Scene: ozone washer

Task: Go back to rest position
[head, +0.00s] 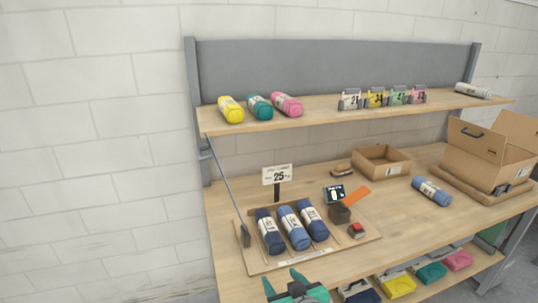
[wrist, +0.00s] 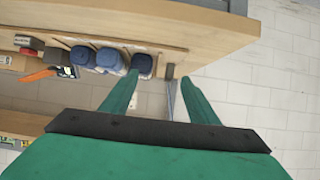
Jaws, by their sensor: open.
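My gripper (head: 296,286) shows at the bottom of the head view, with green fingers, in front of the workbench edge. In the wrist view my gripper (wrist: 160,95) has its two green fingers spread apart with nothing between them. It is open and empty. Three blue rolls, the left one dark (head: 269,231), the middle one (head: 294,228) and the right one (head: 313,220), lie side by side on a wooden board (head: 258,264) beyond the gripper. The gripper is apart from them.
The workbench (head: 400,210) also holds an open cardboard tray (head: 381,160), a blue roll (head: 432,191) and a large box (head: 487,154). A sign (head: 277,175) stands behind the board. An upper shelf (head: 320,113) holds coloured rolls and tags.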

